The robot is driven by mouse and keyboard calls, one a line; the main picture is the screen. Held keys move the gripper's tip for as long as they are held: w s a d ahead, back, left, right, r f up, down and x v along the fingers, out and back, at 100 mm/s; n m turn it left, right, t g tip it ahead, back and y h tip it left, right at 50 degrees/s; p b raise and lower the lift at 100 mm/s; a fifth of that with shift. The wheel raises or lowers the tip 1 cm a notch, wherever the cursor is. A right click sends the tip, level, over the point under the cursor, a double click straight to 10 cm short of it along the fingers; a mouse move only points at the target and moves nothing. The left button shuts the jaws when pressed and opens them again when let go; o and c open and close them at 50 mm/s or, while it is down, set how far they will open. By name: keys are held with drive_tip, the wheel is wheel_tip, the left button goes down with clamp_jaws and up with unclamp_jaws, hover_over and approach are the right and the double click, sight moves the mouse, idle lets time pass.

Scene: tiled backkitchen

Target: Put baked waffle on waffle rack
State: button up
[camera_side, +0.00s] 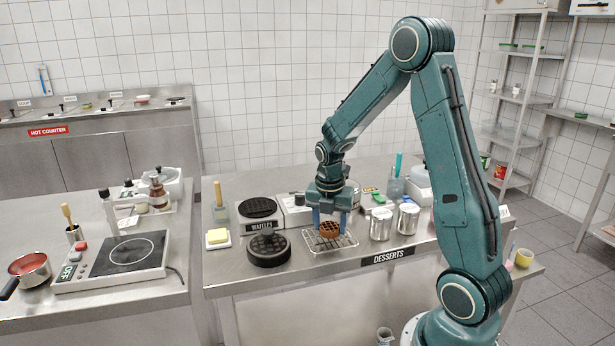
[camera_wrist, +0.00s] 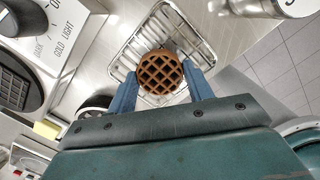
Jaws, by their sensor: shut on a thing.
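The baked waffle (camera_side: 330,230) is round and brown with a grid pattern. It also shows in the wrist view (camera_wrist: 160,73), between the two blue fingers. My gripper (camera_side: 331,222) points down and is shut on the waffle, with one finger on each side. The waffle rack (camera_side: 340,243) is a wire rack on the steel counter, and it shows in the wrist view (camera_wrist: 128,52) around and behind the waffle. The waffle is over the rack, at or very near its wires. I cannot tell whether it touches them.
The round dark waffle iron lid (camera_side: 268,248) sits left of the rack, with the waffle maker (camera_side: 258,212) behind it. Two metal cans (camera_side: 381,223) stand close to the right. A butter dish (camera_side: 217,238) is at the far left. The DESSERTS label (camera_side: 387,257) marks the counter's front edge.

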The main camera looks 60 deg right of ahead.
sight(328, 230)
drive_tip(key=shift+f, duration=0.4)
drive_tip(key=shift+f, duration=0.1)
drive_tip(key=o, duration=1)
drive_tip(key=r, duration=0.4)
drive_tip(key=a+r, duration=0.1)
drive_tip(key=r, duration=0.7)
drive_tip(key=shift+s+a+r, duration=0.1)
drive_tip(key=shift+a, duration=0.1)
drive_tip(key=shift+a, duration=0.1)
